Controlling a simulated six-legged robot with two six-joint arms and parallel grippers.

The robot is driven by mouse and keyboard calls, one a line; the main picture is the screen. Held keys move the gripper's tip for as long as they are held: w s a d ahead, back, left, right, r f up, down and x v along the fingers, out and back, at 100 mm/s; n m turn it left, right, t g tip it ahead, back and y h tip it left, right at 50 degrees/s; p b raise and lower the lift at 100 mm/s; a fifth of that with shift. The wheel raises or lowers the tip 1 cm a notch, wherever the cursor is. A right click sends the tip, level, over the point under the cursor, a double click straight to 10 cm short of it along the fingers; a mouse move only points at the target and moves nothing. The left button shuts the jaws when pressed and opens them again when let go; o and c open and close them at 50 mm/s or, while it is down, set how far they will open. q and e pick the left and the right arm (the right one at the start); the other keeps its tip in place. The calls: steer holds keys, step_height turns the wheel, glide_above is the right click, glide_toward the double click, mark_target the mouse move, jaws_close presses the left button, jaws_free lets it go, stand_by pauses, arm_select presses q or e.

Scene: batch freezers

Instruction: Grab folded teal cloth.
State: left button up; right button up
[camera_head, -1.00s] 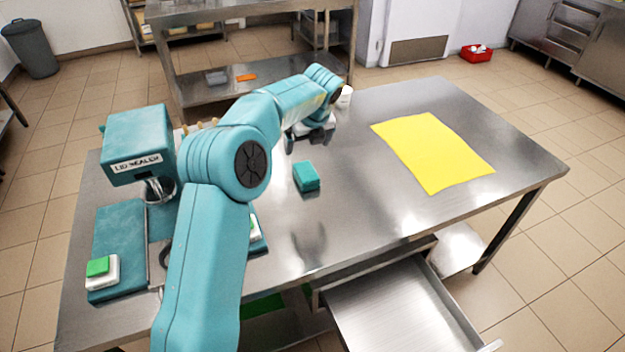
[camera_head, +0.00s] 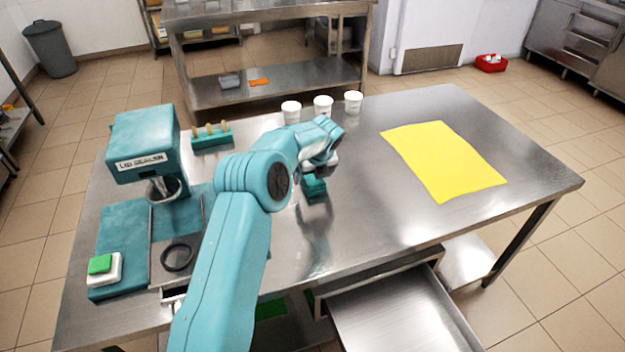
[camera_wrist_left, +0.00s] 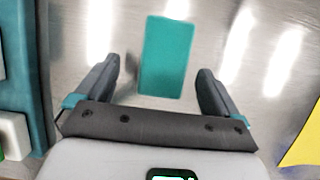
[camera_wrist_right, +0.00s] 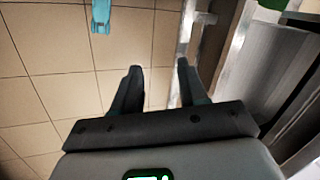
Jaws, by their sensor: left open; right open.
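The folded teal cloth (camera_head: 315,187) lies on the steel table, partly hidden by my left gripper (camera_head: 305,184) in the head view. In the left wrist view the cloth (camera_wrist_left: 167,57) is a flat teal rectangle just ahead of and between the fingertips. My left gripper (camera_wrist_left: 160,82) is open and empty, above the table, with its fingers on either side of the cloth's near end. I cannot tell the exact height. My right gripper (camera_wrist_right: 158,75) is open and empty, over the tiled floor beside the table's metal parts.
A yellow sheet (camera_head: 443,160) lies on the table's right. The lid sealer (camera_head: 143,145) stands at left, with a black ring (camera_head: 178,257) near it. White cups (camera_head: 323,105) and a teal rack (camera_head: 212,139) stand at the back. An open drawer (camera_head: 400,318) juts out in front.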

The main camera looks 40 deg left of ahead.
mark_target(314, 178)
arm_select(q)
steer(key=x, duration=0.3)
steer(key=shift+w+f, duration=0.2)
steer(key=shift+f, duration=0.15)
steer(key=shift+s+d+r, duration=0.1)
steer(key=shift+c, duration=0.9)
steer(key=c, duration=1)
